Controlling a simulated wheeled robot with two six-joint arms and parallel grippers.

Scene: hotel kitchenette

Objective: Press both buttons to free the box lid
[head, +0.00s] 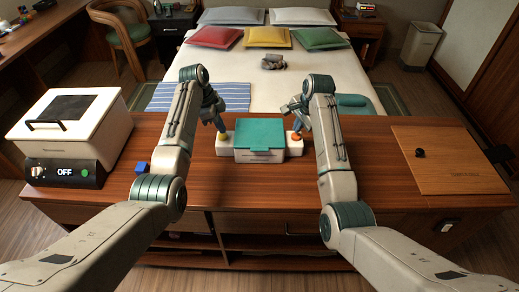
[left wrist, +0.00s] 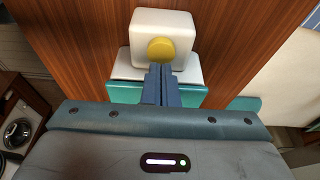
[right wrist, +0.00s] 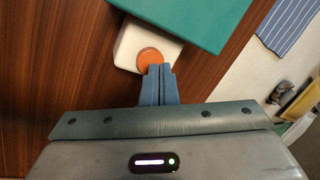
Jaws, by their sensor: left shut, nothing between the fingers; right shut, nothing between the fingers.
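The box with a teal lid (head: 260,136) stands at the middle of the wooden counter, its lid down. A white button block sits at each side of it. The left block (left wrist: 165,24) carries a yellow button (left wrist: 161,50). The right block (right wrist: 130,44) carries an orange button (right wrist: 150,60), also seen in the head view (head: 296,136). My left gripper (head: 221,128) is shut and empty, its tips at the yellow button's edge in the left wrist view (left wrist: 160,68). My right gripper (head: 299,127) is shut and empty, its tips at the orange button's edge. I cannot tell whether either touches.
A white appliance (head: 68,125) with an OFF panel stands at the counter's left, a small blue block (head: 143,168) beside it. A wooden board (head: 447,160) with a black knob lies at the right. A bed (head: 290,75) stands behind the counter.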

